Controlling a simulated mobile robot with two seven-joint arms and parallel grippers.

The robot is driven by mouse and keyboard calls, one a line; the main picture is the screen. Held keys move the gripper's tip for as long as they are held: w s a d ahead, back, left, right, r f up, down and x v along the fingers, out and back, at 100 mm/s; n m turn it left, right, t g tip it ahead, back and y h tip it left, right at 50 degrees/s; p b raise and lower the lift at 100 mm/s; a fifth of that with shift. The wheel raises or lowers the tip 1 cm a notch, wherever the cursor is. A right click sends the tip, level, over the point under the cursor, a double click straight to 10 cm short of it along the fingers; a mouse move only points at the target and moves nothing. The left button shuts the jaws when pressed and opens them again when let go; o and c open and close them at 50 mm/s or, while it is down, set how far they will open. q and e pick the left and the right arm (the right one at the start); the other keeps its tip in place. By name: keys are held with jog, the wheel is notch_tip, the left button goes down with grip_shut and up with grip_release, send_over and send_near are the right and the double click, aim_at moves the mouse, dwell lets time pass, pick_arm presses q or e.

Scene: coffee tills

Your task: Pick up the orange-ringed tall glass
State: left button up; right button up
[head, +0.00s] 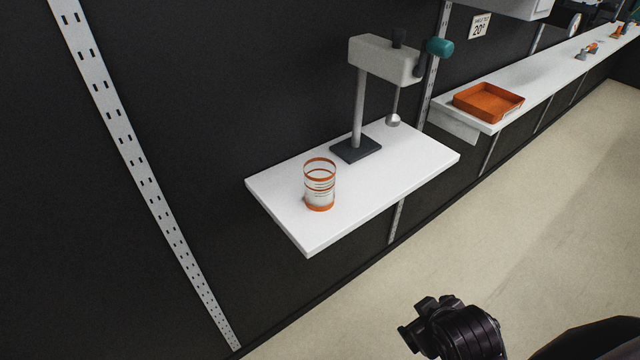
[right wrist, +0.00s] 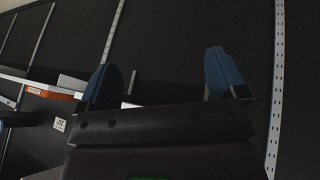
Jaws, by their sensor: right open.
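The orange-ringed tall glass (head: 320,184) stands upright on a small white wall shelf (head: 278,198), left of a stand on the same shelf. It is clear, with orange bands at rim, middle and base, and looks empty. My right gripper (right wrist: 163,78) is open in the right wrist view, its two blue fingers wide apart with nothing between them. In the head view a dark part of my arm (head: 458,330) shows at the bottom, well below and right of the glass, apart from it. The glass is not visible in the right wrist view. My left gripper is not in view.
A dispenser-like stand (head: 358,110) with a dark base, grey head and teal knob rises behind the glass. A longer white shelf (head: 545,85) at right holds an orange tray (head: 488,101). A perforated upright (head: 130,150) runs along the dark wall. The shelf front is clear.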

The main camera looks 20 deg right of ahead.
jog(key=n, duration=0.1)
jog(key=n+t+h, duration=0.3)
jog(key=n+t, duration=0.9)
jog(key=n, duration=1.7)
send_near(320, 195)
jog(key=shift+x, duration=1.15)
jog(key=shift+p+x, duration=0.4)
jog(key=shift+x, duration=4.9)
jog(key=shift+f, duration=0.1)
jog(key=c, duration=1.2)
jog(key=shift+o, duration=0.2)
